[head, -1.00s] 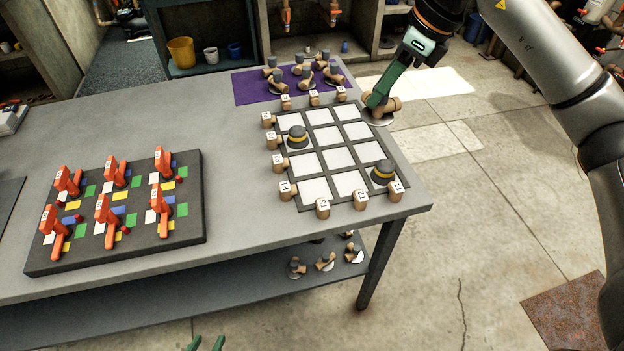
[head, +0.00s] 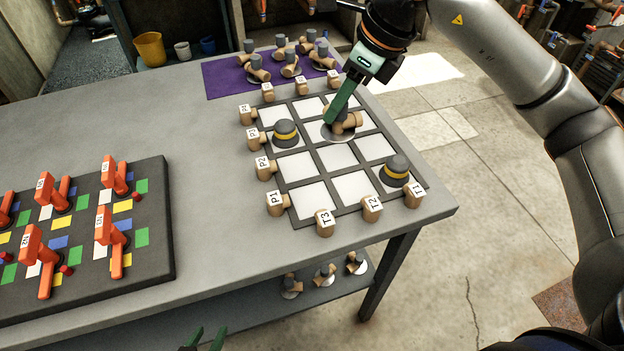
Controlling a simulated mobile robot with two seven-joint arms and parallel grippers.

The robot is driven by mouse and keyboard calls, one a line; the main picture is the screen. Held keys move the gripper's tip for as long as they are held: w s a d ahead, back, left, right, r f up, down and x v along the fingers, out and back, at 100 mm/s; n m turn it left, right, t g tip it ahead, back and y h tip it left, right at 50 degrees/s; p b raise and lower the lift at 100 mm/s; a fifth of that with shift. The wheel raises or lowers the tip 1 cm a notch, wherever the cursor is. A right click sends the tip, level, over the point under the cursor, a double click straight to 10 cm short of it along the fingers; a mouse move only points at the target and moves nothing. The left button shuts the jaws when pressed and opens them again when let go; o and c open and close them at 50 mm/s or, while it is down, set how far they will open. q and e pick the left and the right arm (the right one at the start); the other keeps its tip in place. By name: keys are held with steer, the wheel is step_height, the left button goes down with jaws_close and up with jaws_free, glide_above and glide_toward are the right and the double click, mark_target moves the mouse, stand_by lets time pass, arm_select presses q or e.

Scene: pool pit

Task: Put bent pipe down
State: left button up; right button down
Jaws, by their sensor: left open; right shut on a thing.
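A tan bent pipe (head: 352,120) with a pale round flange is held in my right gripper (head: 338,112), which is shut on it. It is over the grid board (head: 318,161), around the middle column's second cell from the back. I cannot tell whether its flange touches the board. Two dark caps with yellow bands sit on the board, one at the left (head: 285,133) and one at the front right (head: 396,171). My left gripper (head: 205,341) shows only its green fingertips, apart and empty, at the bottom edge.
A purple mat (head: 222,78) with several pipe fittings lies at the back of the table. Labelled tan pegs, such as P1 (head: 277,204) and T3 (head: 324,223), edge the board. A dark board with red valve handles (head: 110,230) stands at left. More fittings (head: 324,275) rest on the lower shelf.

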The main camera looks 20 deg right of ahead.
steer(key=shift+s+a+f, duration=0.85)
steer(key=shift+a+f, duration=0.15)
steer(key=shift+f, duration=0.75)
steer(key=shift+s+a+f, duration=0.8)
steer(key=shift+a+f, duration=0.2)
steer(key=shift+f, duration=0.8)
steer(key=shift+s+a+f, duration=0.85)
steer(key=shift+a+f, duration=0.15)
steer(key=shift+f, duration=0.75)
steer(key=c, duration=0.6)
jaws_free()
steer(key=shift+r, duration=0.1)
steer(key=shift+r, duration=0.2)
steer(key=p+v, duration=0.1)
steer(key=v, duration=1)
steer(key=shift+s+d+r, duration=0.1)
steer(key=shift+r, duration=0.25)
